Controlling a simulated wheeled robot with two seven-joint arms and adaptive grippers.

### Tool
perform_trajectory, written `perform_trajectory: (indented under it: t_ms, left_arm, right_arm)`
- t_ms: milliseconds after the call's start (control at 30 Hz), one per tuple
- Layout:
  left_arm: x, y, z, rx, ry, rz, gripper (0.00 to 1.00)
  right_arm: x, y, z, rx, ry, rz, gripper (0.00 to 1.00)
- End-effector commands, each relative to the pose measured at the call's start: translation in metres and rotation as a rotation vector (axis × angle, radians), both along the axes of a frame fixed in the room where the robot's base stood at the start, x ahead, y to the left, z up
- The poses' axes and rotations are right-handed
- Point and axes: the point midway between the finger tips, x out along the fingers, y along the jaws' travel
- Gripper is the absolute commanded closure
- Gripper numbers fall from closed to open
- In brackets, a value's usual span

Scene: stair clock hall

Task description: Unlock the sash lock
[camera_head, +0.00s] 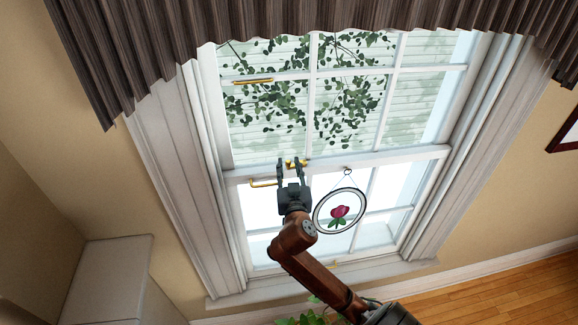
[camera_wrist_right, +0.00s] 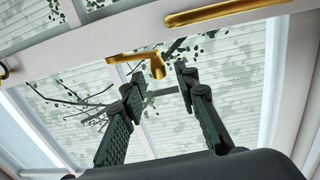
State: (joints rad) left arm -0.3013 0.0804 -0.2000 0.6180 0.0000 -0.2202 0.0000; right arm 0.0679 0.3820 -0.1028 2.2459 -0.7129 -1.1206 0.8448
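The brass sash lock (camera_head: 296,162) sits on the meeting rail in the middle of the window. It also shows in the right wrist view (camera_wrist_right: 157,68), with a short knob-like lever and a flat brass part beside it. My right gripper (camera_head: 292,168) is up at the rail with its two dark fingers apart on either side of the lock in the head view. In the wrist view the open fingertips (camera_wrist_right: 158,75) have the lever roughly between them. No clear contact shows. My left gripper is in neither view.
A brass handle (camera_head: 262,184) is on the lower sash, left of the gripper; another (camera_head: 253,81) is higher up. A round rose ornament (camera_head: 340,210) hangs close right of my right arm. A pleated valance (camera_head: 260,20) covers the window's top. A plant (camera_head: 303,319) stands below.

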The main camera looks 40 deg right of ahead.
Motion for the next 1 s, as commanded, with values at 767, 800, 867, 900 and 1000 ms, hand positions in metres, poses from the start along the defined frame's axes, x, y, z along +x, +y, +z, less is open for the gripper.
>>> perform_trajectory:
  t_ms: [767, 800, 867, 900, 1000]
  left_arm:
    - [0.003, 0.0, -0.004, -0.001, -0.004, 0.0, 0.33]
    - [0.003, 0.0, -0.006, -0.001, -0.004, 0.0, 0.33]
    - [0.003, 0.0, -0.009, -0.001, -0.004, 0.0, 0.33]
    - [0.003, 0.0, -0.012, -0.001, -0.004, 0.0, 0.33]
    - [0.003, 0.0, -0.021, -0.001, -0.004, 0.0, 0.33]
  right_arm:
    - [0.004, 0.0, -0.001, 0.004, -0.004, -0.047, 1.0]
    - [0.005, 0.0, -0.002, 0.007, -0.004, -0.067, 1.0]
    - [0.008, 0.001, -0.002, 0.007, -0.005, -0.102, 1.0]
    - [0.01, 0.001, -0.003, 0.007, -0.005, -0.129, 1.0]
    - [0.015, 0.001, -0.004, 0.007, -0.005, -0.197, 1.0]
